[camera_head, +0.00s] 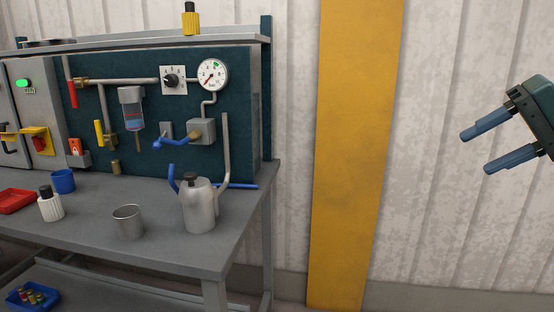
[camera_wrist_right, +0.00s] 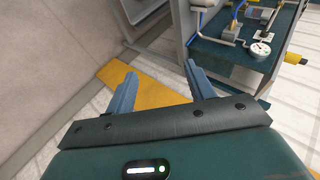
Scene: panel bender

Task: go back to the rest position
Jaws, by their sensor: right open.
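My right gripper (camera_head: 488,148) is at the right edge of the head view, in the air in front of the pale corrugated wall. Its two blue fingers are apart with nothing between them. It also shows in the right wrist view (camera_wrist_right: 163,88), open and empty, with the yellow wall stripe and floor behind it. It is well clear of the workbench (camera_head: 190,250). My left gripper does not show in either view.
The bench at left carries a metal oil can (camera_head: 199,208), a metal cup (camera_head: 129,222), a white bottle (camera_head: 50,205), a blue mug (camera_head: 63,181) and a red tray (camera_head: 14,201). A panel with a gauge (camera_head: 212,75) stands behind. Space between bench and gripper is free.

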